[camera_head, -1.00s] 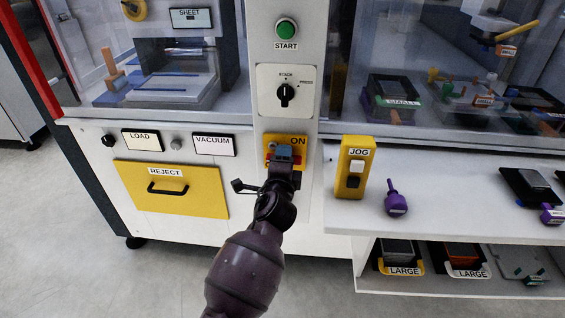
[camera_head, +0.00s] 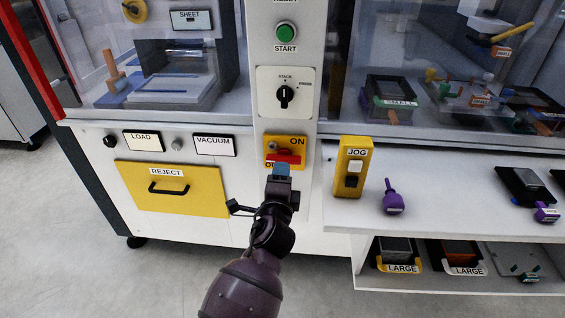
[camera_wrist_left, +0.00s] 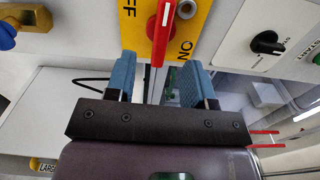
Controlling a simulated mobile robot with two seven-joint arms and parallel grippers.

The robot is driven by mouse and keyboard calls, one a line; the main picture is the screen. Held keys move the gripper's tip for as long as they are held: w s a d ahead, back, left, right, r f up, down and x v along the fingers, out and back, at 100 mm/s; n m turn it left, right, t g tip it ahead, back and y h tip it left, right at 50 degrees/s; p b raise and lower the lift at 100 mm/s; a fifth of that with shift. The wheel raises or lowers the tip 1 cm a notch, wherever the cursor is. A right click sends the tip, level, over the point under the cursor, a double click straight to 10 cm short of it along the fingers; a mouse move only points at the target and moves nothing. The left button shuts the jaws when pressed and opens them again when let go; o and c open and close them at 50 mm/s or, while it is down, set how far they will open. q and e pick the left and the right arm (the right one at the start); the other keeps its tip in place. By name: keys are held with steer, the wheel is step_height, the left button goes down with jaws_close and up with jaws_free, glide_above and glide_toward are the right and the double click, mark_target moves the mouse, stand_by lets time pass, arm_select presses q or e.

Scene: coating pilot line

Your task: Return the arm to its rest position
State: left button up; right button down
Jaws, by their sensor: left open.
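My left gripper (camera_head: 282,171) is just below the yellow switch plate (camera_head: 299,142) on the white post, its blue fingertips close under the red handle (camera_head: 287,156). The red handle lies roughly level across the plate, by the ON and OFF labels. In the left wrist view the gripper (camera_wrist_left: 160,80) has its two blue fingers apart with nothing held. The red handle (camera_wrist_left: 161,30) stands ahead of the gap between them, and the yellow plate (camera_wrist_left: 190,28) is behind it. My left arm reaches up from the bottom of the head view. My right gripper is not in view.
A yellow jog box (camera_head: 353,167) and a purple bottle-like item (camera_head: 392,197) stand on the white shelf at right. The yellow reject drawer (camera_head: 200,190) with a black handle is at left. Open floor lies below the drawer.

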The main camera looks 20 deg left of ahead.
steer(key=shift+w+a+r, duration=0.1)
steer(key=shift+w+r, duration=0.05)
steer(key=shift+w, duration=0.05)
arm_select(q)
steer(key=s+a+f+n+g+h+p, duration=0.1)
steer(key=s+a+f+n+g+p, duration=0.1)
steer(key=s, duration=1.1)
steer(key=s+a+f+n+g+h+p, duration=0.2)
steer(key=s+n+p, duration=0.3)
steer(key=s, duration=0.7)
steer(key=s+a+f+n+g+h+p, duration=0.2)
steer(key=s+n, duration=0.5)
steer(key=s, duration=0.6)
steer(key=shift+s+a+f+p, duration=0.35)
steer(key=shift+a+f+p, duration=0.15)
steer(key=shift+p, duration=0.7)
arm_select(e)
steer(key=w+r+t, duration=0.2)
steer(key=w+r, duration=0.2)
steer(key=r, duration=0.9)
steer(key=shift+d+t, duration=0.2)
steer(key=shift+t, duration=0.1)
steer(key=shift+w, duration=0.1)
